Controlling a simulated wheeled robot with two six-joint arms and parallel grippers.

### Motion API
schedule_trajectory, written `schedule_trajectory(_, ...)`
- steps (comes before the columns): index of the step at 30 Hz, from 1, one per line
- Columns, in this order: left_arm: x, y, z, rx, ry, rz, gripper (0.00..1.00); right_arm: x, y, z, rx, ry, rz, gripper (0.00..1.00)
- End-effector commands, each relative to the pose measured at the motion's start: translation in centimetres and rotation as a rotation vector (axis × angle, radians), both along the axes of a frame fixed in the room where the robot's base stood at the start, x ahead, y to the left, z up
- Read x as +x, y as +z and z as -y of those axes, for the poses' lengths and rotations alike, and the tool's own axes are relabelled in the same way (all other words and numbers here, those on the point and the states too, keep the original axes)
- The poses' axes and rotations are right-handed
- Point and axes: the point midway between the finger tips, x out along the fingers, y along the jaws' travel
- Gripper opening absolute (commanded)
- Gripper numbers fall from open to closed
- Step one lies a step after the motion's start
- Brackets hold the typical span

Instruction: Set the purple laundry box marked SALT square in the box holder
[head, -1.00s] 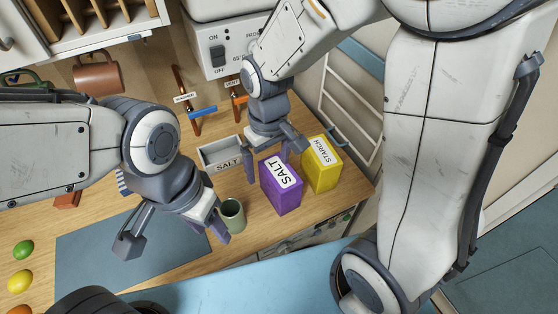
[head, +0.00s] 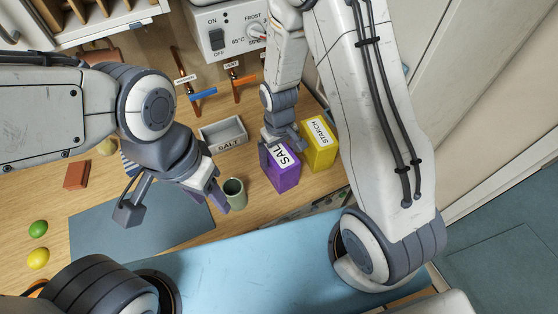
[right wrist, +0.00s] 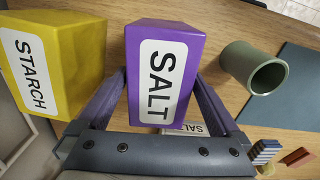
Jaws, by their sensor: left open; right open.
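The purple box marked SALT (head: 287,180) stands on the wooden counter beside the yellow STARCH box. The grey box holder (head: 238,132), with a SALT label on its front, is to its left and further back; it looks empty. My right gripper (head: 282,148) is open over the purple box. In the right wrist view the purple box (right wrist: 165,72) shows between the open fingers (right wrist: 158,98), which lie on either side; contact cannot be told. Part of a SALT label (right wrist: 186,128) shows behind it. My left gripper (head: 178,205) is open and empty, above the grey-blue mat.
The yellow STARCH box (head: 319,145) stands close to the right of the purple box. A green cup (head: 234,194) stands to its left, near my left gripper. The grey-blue mat (head: 110,235) lies left of the cup. Taps with blue (head: 204,95) and orange handles are behind the holder.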

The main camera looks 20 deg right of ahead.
Motion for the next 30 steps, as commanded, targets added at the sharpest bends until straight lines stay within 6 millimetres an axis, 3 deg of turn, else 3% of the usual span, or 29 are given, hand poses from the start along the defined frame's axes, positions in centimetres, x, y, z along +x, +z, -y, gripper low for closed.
schedule_trajectory(5,0.0,0.5,0.0,0.0,-0.001,0.0,0.5,0.0,-1.4,0.0,0.0,0.0,0.0,1.0)
schedule_trajectory(12,0.0,0.4,0.0,0.0,-0.001,0.0,0.5,0.1,-1.6,0.0,0.001,0.0,0.002,1.0)
schedule_trajectory(14,0.0,0.4,0.0,0.0,-0.001,0.0,0.5,0.1,-1.6,0.0,0.001,0.0,0.002,0.81)
schedule_trajectory(18,0.0,0.4,0.0,0.0,-0.001,0.0,0.5,0.1,-1.6,0.0,0.001,0.0,0.002,0.27)
schedule_trajectory(20,0.0,0.4,0.0,0.0,-0.001,0.0,0.5,0.1,-1.6,0.0,0.001,0.0,0.002,0.08)
schedule_trajectory(30,0.0,0.3,0.0,0.0,0.0,0.0,0.5,0.2,-1.1,0.0,0.001,0.0,0.005,0.08)
